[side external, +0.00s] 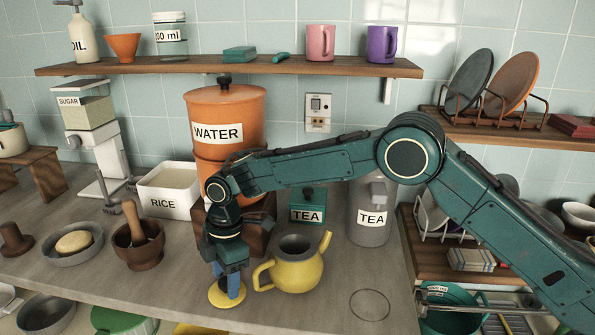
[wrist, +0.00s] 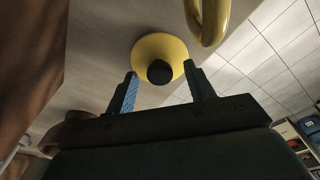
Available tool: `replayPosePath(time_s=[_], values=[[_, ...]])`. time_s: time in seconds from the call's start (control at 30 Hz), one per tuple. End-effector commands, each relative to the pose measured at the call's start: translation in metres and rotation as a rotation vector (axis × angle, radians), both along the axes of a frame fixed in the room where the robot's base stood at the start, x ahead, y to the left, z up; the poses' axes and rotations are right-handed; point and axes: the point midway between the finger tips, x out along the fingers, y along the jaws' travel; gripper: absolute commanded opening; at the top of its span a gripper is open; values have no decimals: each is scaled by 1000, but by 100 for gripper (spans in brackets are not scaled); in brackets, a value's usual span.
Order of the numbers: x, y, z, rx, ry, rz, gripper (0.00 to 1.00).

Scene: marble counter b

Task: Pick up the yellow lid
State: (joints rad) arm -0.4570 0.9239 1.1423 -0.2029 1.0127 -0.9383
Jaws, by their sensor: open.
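The yellow lid (side external: 222,296) lies on the counter to the left of the yellow teapot (side external: 297,266). In the wrist view the lid (wrist: 146,50) shows as a yellow disc with a black knob (wrist: 160,72). My gripper (side external: 230,288) points down over the lid, and its blue fingers hide part of it. In the wrist view my gripper (wrist: 163,86) is open, with one finger on each side of the knob. I cannot tell whether the fingers touch the lid. The teapot has no lid on it, and its handle (wrist: 208,22) shows beside the lid in the wrist view.
An orange water dispenser (side external: 226,105) on a wooden stand is behind my gripper. A mortar with a pestle (side external: 137,240) stands to the left. A rice box (side external: 168,188) and a green tea tin (side external: 307,206) stand behind. The counter's front edge is close to the lid.

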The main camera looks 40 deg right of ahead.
Motion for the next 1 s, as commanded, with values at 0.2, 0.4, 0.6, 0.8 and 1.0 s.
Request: replayPosePath(time_s=[0.2, 0.4, 0.6, 0.8, 1.0], values=[[0, 0, 0, 0, 0, 0, 50], [0, 0, 0, 0, 0, 0, 10], [0, 0, 1, 1, 0, 0, 4], [-1, 1, 2, 1, -1, 1, 4], [-2, 3, 13, 3, -2, 1, 4]])
